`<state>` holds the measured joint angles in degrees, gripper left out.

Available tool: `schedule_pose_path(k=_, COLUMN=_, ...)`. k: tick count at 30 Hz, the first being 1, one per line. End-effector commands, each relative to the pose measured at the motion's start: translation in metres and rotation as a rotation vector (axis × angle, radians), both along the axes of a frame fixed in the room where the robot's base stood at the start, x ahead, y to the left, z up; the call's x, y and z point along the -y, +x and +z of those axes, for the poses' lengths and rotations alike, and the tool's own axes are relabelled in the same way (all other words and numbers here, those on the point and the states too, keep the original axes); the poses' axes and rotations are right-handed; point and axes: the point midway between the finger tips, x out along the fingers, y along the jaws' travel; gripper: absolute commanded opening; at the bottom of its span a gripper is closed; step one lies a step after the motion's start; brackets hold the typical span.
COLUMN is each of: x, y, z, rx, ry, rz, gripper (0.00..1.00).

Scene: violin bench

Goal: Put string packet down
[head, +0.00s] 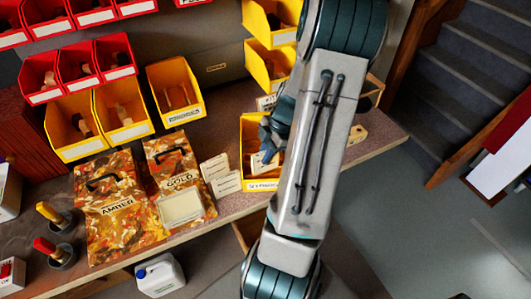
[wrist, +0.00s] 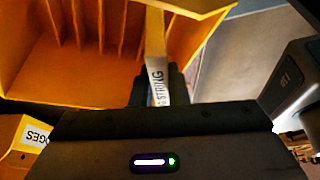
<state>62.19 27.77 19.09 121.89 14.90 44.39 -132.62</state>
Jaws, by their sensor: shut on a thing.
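My gripper (wrist: 157,88) is shut on a string packet (wrist: 156,45), a thin pale packet seen nearly edge-on with "STRING" lettering. A yellow bin (wrist: 70,75) with upright dividers opens beyond it in the wrist view, and the packet overlaps the bin's right part. I cannot tell whether it touches a divider or the floor of the bin. In the head view my gripper (head: 268,136) is over the yellow bin (head: 263,185) at the bench's front edge, and my arm hides the bin's right part. A pale piece of the packet (head: 260,162) shows there below the gripper.
Two pale cards (head: 215,167) lie left of the bin. Beside them are marbled cases marked GOLD (head: 172,160) and AMBER (head: 112,215). Yellow bins (head: 175,90) and red bins (head: 42,78) stand behind. A wooden piece (head: 357,133) lies right of my arm.

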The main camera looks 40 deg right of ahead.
Motion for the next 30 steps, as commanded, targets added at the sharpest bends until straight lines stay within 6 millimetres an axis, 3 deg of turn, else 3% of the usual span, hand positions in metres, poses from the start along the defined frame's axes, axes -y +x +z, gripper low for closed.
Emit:
schedule_pose_path(k=2, x=0.0, y=0.0, z=-0.004, rx=0.0, ry=0.0, rz=0.0, gripper=0.0)
schedule_pose_path(k=3, x=0.0, y=0.0, z=-0.002, rx=0.0, ry=0.0, rz=0.0, gripper=0.25)
schedule_pose_path(k=4, x=0.0, y=0.0, z=-0.002, rx=0.0, ry=0.0, rz=0.0, gripper=0.33)
schedule_pose_path(k=5, x=0.0, y=0.0, z=-0.002, rx=0.0, ry=0.0, rz=0.0, gripper=0.36)
schedule_pose_path(k=14, x=0.0, y=0.0, z=0.0, rx=0.0, ry=0.0, rz=0.0, gripper=0.36)
schedule_pose_path(k=19, x=0.003, y=0.0, z=0.012, rx=0.003, ry=-0.004, rz=-0.002, gripper=0.36)
schedule_pose_path(k=30, x=0.034, y=-0.007, z=0.085, rx=0.002, ry=-0.005, rz=-0.002, gripper=0.36)
